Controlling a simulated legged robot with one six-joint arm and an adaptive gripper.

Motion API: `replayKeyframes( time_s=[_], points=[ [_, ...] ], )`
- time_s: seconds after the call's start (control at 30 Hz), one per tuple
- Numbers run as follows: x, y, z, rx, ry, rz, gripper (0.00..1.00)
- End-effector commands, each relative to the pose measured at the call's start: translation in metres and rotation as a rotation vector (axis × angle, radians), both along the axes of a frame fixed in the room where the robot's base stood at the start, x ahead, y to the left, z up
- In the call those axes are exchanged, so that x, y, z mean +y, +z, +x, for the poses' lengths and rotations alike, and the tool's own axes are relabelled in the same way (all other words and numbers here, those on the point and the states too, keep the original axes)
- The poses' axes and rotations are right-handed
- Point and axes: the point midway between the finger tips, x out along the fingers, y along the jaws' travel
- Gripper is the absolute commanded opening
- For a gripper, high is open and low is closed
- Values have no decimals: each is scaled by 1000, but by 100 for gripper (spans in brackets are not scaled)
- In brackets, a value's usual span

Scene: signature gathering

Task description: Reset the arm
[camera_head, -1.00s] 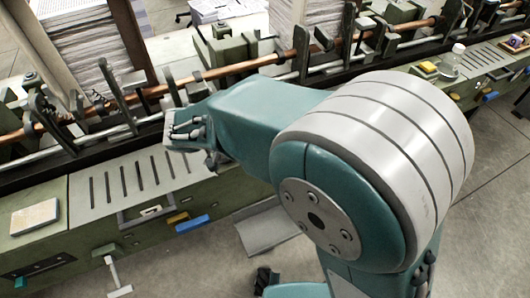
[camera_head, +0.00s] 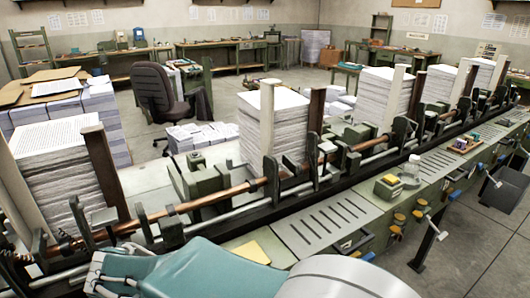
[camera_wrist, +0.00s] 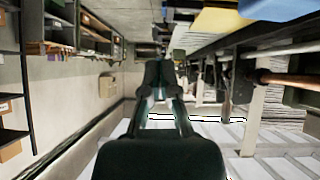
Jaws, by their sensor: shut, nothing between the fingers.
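My gripper (camera_wrist: 160,75) shows in the wrist view, its two dark fingers together at the middle of the picture with nothing between them. In the head view my teal arm crosses the bottom edge, low in front of the long green gathering machine (camera_head: 345,215). The gripper's fingers are not visible in the head view. I cannot tell how far the arm is from the machine's front.
Tall paper stacks (camera_head: 275,130) stand in a row along the machine, beside a copper-coloured rod (camera_head: 215,200). An office chair (camera_head: 160,95) stands behind.

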Motion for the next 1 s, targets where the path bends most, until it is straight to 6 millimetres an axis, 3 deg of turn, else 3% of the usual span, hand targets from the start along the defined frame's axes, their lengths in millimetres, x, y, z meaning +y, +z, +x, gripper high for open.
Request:
replayKeyframes(
  time_s=[0.03,0.2,0.5,0.8,1.0],
  points=[
    [-22,8,5,59,-1,22,0],
    [-89,23,6,294,84,115,0],
    [-179,39,-19,503,356,311,0],
    [-240,48,-58,449,695,382,0],
    [-262,51,-78,353,867,312,0]
  ],
)
